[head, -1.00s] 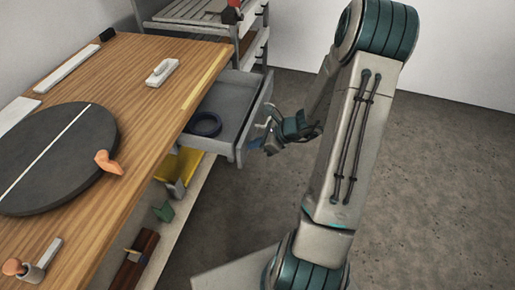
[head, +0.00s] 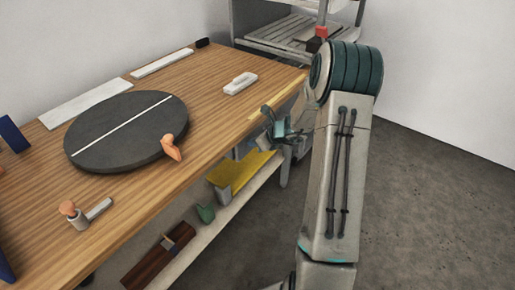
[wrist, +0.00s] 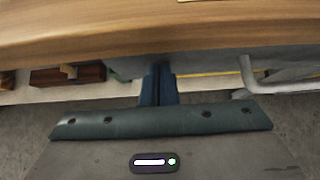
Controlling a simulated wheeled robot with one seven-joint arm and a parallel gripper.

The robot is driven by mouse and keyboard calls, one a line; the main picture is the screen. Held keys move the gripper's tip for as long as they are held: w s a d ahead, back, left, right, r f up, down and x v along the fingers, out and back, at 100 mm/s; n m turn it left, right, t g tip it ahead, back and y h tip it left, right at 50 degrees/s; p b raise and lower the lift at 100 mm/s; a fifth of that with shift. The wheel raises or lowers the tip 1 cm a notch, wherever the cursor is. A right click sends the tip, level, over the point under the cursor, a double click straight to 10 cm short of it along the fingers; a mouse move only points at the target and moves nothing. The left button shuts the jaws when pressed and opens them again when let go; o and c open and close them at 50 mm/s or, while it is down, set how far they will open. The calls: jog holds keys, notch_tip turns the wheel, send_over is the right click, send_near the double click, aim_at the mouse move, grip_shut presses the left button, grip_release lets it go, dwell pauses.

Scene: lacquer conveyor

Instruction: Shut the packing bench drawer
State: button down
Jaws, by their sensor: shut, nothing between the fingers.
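The packing bench (head: 215,105) has a wooden top, whose edge also crosses the wrist view (wrist: 130,35). Its grey drawer is mostly hidden behind my arm and gripper in the head view, and no open tray shows there. In the wrist view a grey front (wrist: 210,64), likely the drawer's, lies just under the top, with a pale bar handle (wrist: 247,80) at right. My gripper (head: 272,122) is at the bench's right edge. Its blue fingers (wrist: 158,75) are shut and empty, with tips close to the grey front; contact cannot be told.
A round dark turntable (head: 125,130) and a white block (head: 240,83) stand on the bench. A lower shelf (head: 225,215) holds a yellow item (head: 240,172) and a brown box (head: 158,258). A grey rack (head: 290,40) stands behind. Floor at right is clear.

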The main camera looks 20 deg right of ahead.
jog(key=shift+w+a+r, duration=0.1)
jog(key=shift+w+a, duration=0.35)
jog(key=s+d+f+v, duration=0.1)
jog(key=f+v, duration=0.1)
jog(key=v, duration=1.1)
jog(key=shift+s+d+p, duration=0.3)
jog(key=shift+s+p, duration=0.15)
